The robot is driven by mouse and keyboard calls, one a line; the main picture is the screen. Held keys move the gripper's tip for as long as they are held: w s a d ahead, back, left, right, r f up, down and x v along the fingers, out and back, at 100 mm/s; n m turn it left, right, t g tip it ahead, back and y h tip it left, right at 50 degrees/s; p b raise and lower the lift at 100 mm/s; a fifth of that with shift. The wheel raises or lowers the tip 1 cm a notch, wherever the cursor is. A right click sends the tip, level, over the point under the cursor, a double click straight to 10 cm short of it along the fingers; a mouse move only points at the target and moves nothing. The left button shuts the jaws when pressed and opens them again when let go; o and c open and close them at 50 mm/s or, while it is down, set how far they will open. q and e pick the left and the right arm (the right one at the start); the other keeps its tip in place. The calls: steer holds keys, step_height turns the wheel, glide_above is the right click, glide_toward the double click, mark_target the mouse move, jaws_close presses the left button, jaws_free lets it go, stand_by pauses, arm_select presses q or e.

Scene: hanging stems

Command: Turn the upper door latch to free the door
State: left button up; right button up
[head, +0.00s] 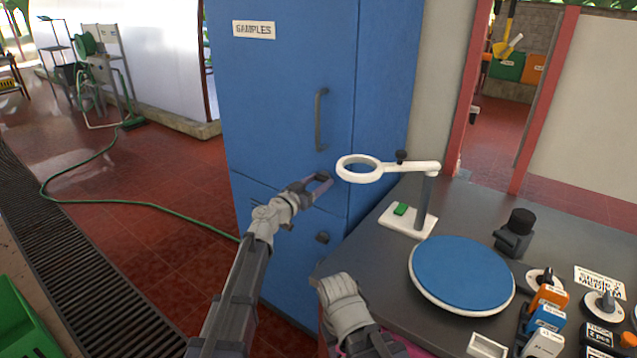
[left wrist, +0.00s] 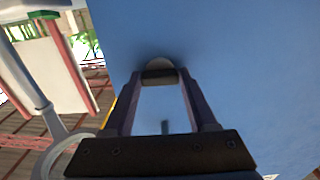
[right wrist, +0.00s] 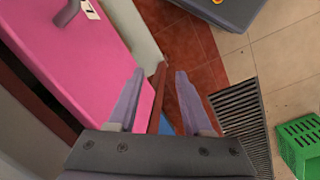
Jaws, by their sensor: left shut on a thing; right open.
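The blue cabinet (head: 280,85) has an upper door with a dark vertical handle (head: 319,120). My left gripper (head: 322,187) is at the cabinet front, below that handle and near the seam under the upper door. In the left wrist view its fingers are shut on a small latch knob (left wrist: 159,74) against the blue face. The fingers hide most of the latch in the head view. A lower dark latch (head: 322,237) sits on the door below. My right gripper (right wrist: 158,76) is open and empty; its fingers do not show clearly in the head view.
A white ring stand (head: 425,205) rises from the dark bench (head: 390,265), close right of my left gripper. A blue round plate (head: 461,273) and several small boxes stand on the bench. A pink panel (right wrist: 85,55) is beside my right gripper. Floor left of the cabinet is open, with a green hose (head: 150,204).

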arm_select(q)
steer(key=shift+c, duration=1.2)
steer(key=n, duration=0.8)
steer(key=shift+n, duration=0.3)
steer(key=n, duration=0.4)
steer(key=shift+n, duration=2.7)
